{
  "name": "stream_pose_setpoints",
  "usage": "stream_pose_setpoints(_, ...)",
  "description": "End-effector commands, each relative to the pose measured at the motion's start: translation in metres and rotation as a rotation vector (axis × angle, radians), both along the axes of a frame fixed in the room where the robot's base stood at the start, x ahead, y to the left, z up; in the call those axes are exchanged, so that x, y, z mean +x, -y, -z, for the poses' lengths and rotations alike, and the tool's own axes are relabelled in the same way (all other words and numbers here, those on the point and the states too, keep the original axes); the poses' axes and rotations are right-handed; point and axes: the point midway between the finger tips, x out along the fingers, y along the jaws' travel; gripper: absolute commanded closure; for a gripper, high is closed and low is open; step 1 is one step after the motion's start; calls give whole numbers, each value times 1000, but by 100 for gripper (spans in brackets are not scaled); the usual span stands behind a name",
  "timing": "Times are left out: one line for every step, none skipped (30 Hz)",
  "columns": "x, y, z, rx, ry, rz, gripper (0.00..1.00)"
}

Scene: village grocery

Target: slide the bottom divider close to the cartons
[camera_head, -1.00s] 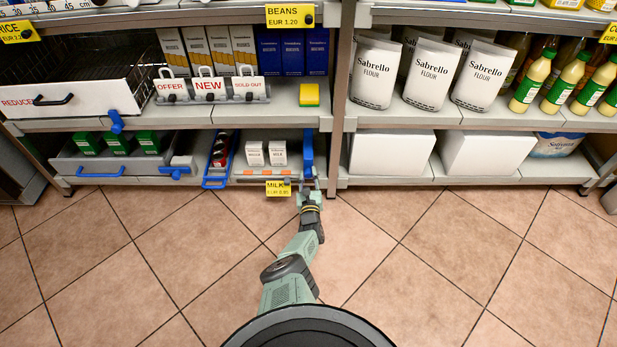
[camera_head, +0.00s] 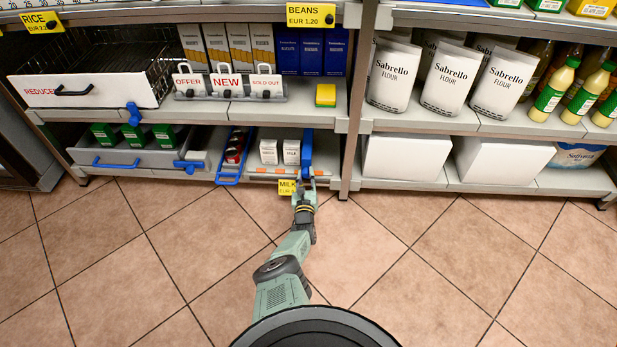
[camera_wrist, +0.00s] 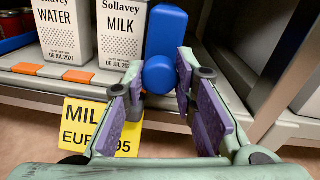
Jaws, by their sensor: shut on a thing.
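The blue bottom divider (camera_head: 307,150) stands upright on the bottom shelf, just right of the milk cartons. In the wrist view the divider (camera_wrist: 167,35) has a rounded blue knob (camera_wrist: 158,75) at its front. My gripper (camera_wrist: 160,80) is shut on that knob, a purple-padded finger on each side; it also shows in the head view (camera_head: 306,183). The right milk carton (camera_wrist: 121,35) is right beside the divider, with little or no visible gap; I cannot tell whether they touch. The left carton (camera_wrist: 63,28) reads "WATER" on its visible face.
A yellow milk price tag (camera_wrist: 95,128) hangs from the shelf edge at left, close to my gripper. A shelf upright (camera_head: 352,130) stands right of the divider. A blue-framed tray with cans (camera_head: 233,155) is left of the cartons. The floor in front is clear.

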Motion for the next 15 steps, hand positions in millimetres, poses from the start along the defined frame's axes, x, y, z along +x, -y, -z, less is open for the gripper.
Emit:
stream_pose_setpoints(0, 1, 1, -1, -1, 0, 73)
stream_pose_setpoints(0, 1, 1, -1, -1, 0, 71)
stream_pose_setpoints(0, 1, 1, -1, -1, 0, 68)
stream_pose_setpoints(0, 1, 1, -1, -1, 0, 66)
stream_pose_setpoints(0, 1, 1, -1, -1, 0, 64)
stream_pose_setpoints(0, 1, 0, -1, -1, 0, 62)
stream_pose_setpoints(0, 1, 0, -1, -1, 0, 60)
stream_pose_setpoints(0, 1, 0, -1, -1, 0, 58)
stream_pose_setpoints(0, 1, 0, -1, -1, 0, 55)
stream_pose_setpoints(0, 1, 0, -1, -1, 0, 54)
stream_pose_setpoints(0, 1, 0, -1, -1, 0, 54)
stream_pose_setpoints(0, 1, 0, -1, 0, 0, 54)
stream_pose_setpoints(0, 1, 0, -1, 0, 0, 54)
stream_pose_setpoints(0, 1, 0, -1, 0, 0, 54)
stream_pose_setpoints(0, 1, 0, -1, 0, 0, 54)
